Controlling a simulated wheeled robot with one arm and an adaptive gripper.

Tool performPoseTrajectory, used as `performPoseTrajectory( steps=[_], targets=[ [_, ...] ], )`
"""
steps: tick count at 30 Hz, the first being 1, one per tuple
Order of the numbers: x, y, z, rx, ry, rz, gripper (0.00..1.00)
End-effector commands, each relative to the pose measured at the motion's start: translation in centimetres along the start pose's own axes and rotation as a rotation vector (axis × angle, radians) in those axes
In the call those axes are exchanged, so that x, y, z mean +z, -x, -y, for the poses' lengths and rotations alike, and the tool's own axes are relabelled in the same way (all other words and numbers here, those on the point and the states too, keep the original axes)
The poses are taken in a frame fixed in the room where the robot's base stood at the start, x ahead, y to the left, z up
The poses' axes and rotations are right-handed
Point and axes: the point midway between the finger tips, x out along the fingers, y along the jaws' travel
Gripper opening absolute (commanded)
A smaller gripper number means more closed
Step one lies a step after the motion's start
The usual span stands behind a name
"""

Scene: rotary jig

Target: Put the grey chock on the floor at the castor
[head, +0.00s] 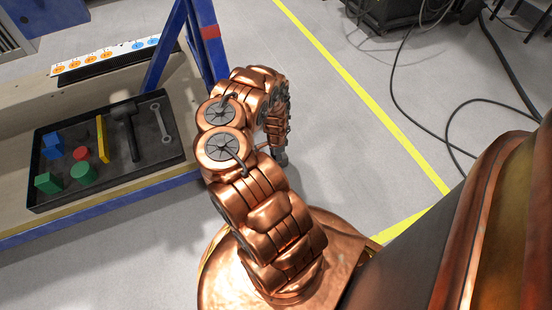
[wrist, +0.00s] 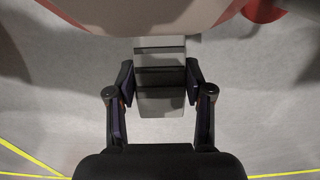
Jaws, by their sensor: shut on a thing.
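My gripper (wrist: 159,78) is shut on the grey chock (wrist: 162,103), with one black finger on each side of it. The chock has dark bands across its far part. Grey floor lies beneath and around it; I cannot tell whether the chock touches the floor. In the head view my gripper end (head: 280,157) is a small dark shape pointing down behind my copper arm, and the chock is hidden there. A large pale rounded body (wrist: 140,14) fills the top of the wrist view, close beyond the chock. I cannot make out the castor for certain.
A wooden bench with a blue frame (head: 205,45) stands left of my arm. Its black tray (head: 110,185) holds coloured blocks, a hammer and a spanner. A yellow line (head: 360,90) crosses the open grey floor. Black cables (head: 400,95) lie at the right.

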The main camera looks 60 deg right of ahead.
Motion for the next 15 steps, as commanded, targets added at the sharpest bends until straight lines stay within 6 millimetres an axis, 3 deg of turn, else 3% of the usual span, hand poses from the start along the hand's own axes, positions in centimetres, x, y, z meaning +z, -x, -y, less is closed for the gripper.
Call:
performPoseTrajectory(
  steps=[5,6,12,15],
  targets=[
    [-0.01,-0.28,0.01,0.000,0.000,0.000,0.00],
    [-0.01,-0.26,0.00,0.000,0.000,0.000,0.53],
    [0.00,-0.20,0.00,0.000,0.000,0.000,0.74],
    [0.00,-0.21,0.00,0.000,0.000,0.000,0.77]
  ],
)
